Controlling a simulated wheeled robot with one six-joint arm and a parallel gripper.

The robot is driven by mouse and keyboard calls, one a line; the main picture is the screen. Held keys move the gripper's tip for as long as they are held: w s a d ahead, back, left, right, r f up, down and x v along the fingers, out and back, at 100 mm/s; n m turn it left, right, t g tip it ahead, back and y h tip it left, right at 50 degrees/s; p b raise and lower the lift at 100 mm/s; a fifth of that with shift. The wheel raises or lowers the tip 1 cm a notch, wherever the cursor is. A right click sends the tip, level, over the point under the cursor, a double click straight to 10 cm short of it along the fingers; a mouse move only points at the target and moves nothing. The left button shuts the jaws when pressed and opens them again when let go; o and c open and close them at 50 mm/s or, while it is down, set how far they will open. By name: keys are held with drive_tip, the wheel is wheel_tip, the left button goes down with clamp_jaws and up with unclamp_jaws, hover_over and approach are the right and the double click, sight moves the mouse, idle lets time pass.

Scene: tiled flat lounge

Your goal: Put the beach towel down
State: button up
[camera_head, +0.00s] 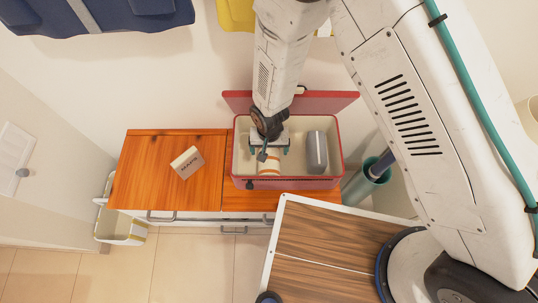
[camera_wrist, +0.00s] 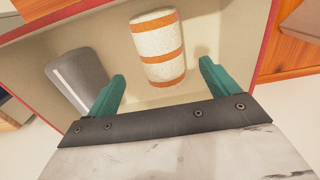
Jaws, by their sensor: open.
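The beach towel is a rolled white cylinder with orange stripes (camera_wrist: 158,47). It lies inside a red box with a cream lining, and in the head view the towel (camera_head: 268,160) sits in the box's left half, partly under my gripper. The red box (camera_head: 290,184) stands on the wooden cabinet with its lid raised at the back. My gripper (camera_head: 269,150) reaches down into the box.
A grey cylinder (camera_head: 317,151) lies in the box's right half, right of the towel. A small cream block with lettering (camera_head: 187,162) lies on the wooden cabinet top (camera_head: 140,180), which is otherwise clear. A green bin (camera_head: 367,180) stands right of the box.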

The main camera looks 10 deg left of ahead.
drive_tip(key=shift+r, duration=1.55)
